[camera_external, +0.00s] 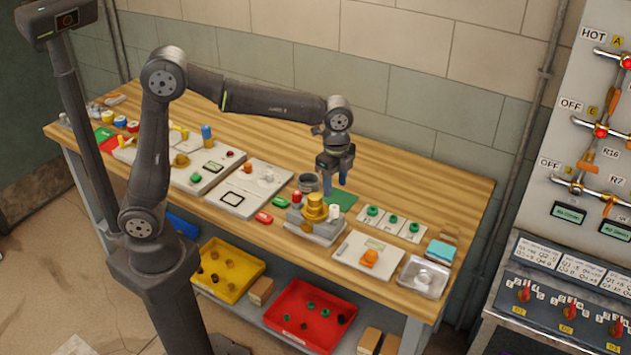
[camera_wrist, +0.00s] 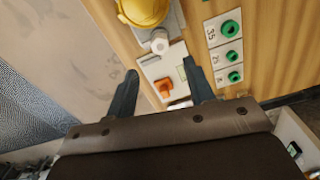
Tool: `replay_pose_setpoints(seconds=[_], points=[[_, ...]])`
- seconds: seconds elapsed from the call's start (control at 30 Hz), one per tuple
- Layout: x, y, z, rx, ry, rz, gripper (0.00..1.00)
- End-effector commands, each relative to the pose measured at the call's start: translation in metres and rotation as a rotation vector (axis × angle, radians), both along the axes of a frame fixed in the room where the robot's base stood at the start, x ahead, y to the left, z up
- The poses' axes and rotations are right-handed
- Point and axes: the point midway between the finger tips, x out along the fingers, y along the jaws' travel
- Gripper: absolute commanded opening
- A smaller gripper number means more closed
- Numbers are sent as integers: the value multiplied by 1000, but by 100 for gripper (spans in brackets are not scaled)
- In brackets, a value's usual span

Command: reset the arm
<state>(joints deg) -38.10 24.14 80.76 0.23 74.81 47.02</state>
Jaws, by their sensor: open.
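Beyond the fingertips lies a white plate with an orange knob (camera_wrist: 164,86); the yellow fixture (camera_wrist: 143,10) is at the top. My arm is bent at the elbow, with the forearm reaching right across the bench.
White cards with green knobs (camera_external: 393,220) lie right of the gripper. A clear tray (camera_external: 423,277) sits at the bench's right end. Yellow (camera_external: 228,270) and red (camera_external: 306,315) bins stand on the lower shelf. A valve panel (camera_external: 590,140) stands at far right. Bare wood lies along the bench's back.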

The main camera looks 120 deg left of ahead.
Motion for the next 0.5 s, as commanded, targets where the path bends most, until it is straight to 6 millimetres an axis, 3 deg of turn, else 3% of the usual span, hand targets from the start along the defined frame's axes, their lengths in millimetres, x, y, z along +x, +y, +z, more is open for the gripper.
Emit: replay_pose_setpoints(seconds=[0.4,0.5], points=[[-1,0,-86,-3,3,24,49],[0,1,-85,0,0,100,49]])
